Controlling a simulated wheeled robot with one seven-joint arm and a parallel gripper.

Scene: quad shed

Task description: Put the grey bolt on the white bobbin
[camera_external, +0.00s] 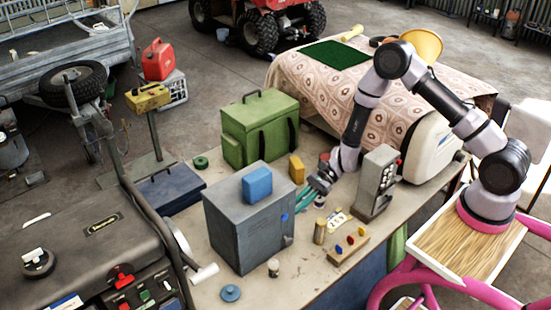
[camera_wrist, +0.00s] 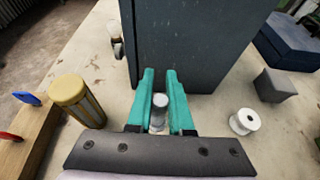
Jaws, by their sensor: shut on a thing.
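My gripper (camera_wrist: 160,88) has teal fingers and is shut on the grey bolt (camera_wrist: 159,108), which shows between them in the wrist view. In the external view my gripper (camera_external: 308,198) is low over the bench, just right of the grey cabinet. The white bobbin (camera_wrist: 244,121) stands on the bench to the right of my fingers in the wrist view, apart from them. Nothing is seen on top of it. I cannot make out the bolt or the bobbin for certain in the external view.
The grey cabinet (camera_external: 243,226) stands close in front of my fingers in the wrist view. A yellow-brown jar (camera_wrist: 77,100) and a wooden peg block (camera_wrist: 25,135) are to the left. A grey cube (camera_wrist: 275,85) sits beyond the bobbin. A green bag (camera_external: 260,130) stands farther back.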

